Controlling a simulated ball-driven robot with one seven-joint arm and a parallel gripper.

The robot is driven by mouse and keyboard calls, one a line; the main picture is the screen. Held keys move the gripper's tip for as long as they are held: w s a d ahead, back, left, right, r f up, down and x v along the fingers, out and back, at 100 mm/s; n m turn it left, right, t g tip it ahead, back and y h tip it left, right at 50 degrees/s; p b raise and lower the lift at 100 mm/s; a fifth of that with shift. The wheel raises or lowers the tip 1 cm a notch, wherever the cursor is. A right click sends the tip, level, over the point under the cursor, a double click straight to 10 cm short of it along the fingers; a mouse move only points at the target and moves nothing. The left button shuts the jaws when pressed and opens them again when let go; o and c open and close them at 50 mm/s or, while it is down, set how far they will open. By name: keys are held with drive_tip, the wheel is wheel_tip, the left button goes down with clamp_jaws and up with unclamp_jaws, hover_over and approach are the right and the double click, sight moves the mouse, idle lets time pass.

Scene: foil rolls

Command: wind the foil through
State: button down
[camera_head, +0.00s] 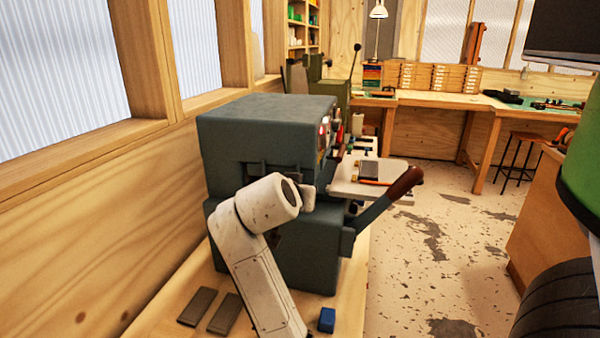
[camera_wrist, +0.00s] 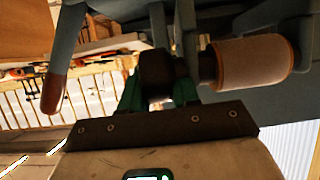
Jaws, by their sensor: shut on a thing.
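The blue-grey machine (camera_head: 265,135) stands on the bench by the left wall. My pale arm is in front of it in the head view, and my gripper is hidden there. In the wrist view, my gripper (camera_wrist: 157,88) has its green fingers shut around a dark round knob (camera_wrist: 157,68). Beside the knob, to the right, is a brownish cylinder (camera_wrist: 252,62) with an orange-brown rim, perhaps a roll. A lever with a brown handle (camera_head: 405,182) sticks out on the machine's right; it also shows in the wrist view (camera_wrist: 55,92). I cannot make out the foil's path.
Two dark flat blocks (camera_head: 209,310) and a blue block (camera_head: 327,320) lie on the bench at the front. A pale shelf (camera_head: 345,180) with small items extends right of the machine. A wooden wall is close on the left; open floor (camera_head: 430,225) lies to the right.

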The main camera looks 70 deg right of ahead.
drive_tip(key=y+p, duration=0.1)
drive_tip(key=p, duration=0.1)
drive_tip(key=y+p, duration=0.1)
drive_tip(key=p, duration=0.1)
drive_tip(key=shift+d+r+y+p, duration=0.1)
drive_tip(key=shift+r+y+p, duration=0.15)
drive_tip(key=shift+y+p, duration=0.05)
drive_tip(key=shift+f+y+p, duration=0.35)
drive_tip(key=shift+y+p, duration=0.25)
drive_tip(key=shift+p, duration=0.3)
drive_tip(key=shift+f, duration=0.1)
drive_tip(key=c, duration=0.9)
unclamp_jaws()
drive_tip(key=shift+v, duration=5.4)
